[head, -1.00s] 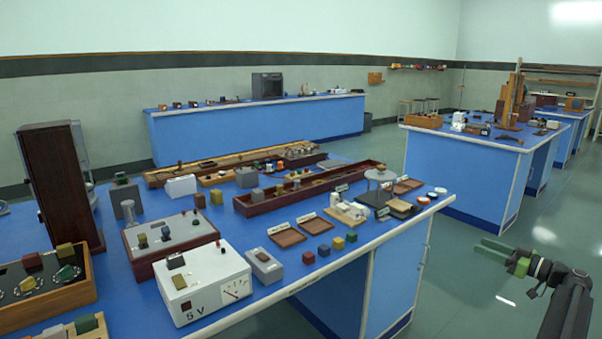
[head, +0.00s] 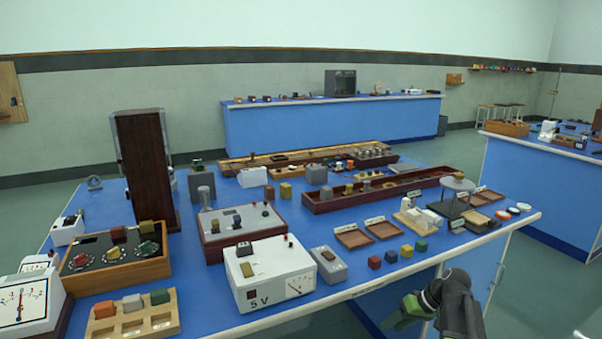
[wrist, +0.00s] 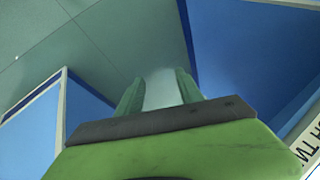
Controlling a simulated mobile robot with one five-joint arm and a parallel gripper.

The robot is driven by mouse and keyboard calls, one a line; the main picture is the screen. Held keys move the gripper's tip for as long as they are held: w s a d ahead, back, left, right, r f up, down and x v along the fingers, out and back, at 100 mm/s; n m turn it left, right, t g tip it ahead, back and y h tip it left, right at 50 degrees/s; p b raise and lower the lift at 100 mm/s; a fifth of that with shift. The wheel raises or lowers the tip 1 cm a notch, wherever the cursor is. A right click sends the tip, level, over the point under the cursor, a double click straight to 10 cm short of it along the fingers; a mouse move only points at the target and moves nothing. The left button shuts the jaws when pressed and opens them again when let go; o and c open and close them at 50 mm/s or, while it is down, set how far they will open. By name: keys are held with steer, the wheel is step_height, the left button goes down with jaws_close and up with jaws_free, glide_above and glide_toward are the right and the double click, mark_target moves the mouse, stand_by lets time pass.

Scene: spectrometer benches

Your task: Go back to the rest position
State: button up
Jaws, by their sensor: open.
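My gripper (head: 402,312) shows at the lower right of the head view, low beside the front side of the near blue bench (head: 210,310). Its green fingers are partly hidden behind my dark arm.
The near bench carries a white 5 V power supply (head: 268,275), small coloured cubes (head: 390,256), wooden trays (head: 354,237) and a round-topped stand (head: 457,186). A second blue bench (head: 530,185) stands at right, with green floor between.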

steer(key=s+a+f+m+g+h, duration=0.1)
steer(key=s+a+f+h, duration=0.15)
steer(key=s+a, duration=0.35)
steer(key=s+a+f+m+g+h, duration=0.15)
steer(key=s+a+h, duration=0.25)
steer(key=a, duration=0.4)
step_height(320, 180, up, 26)
steer(key=p, duration=2.6)
steer(key=shift+w+d+r+n, duration=0.15)
steer(key=shift+w+d+n, duration=0.15)
steer(key=shift+n, duration=0.05)
steer(key=shift+y, duration=0.25)
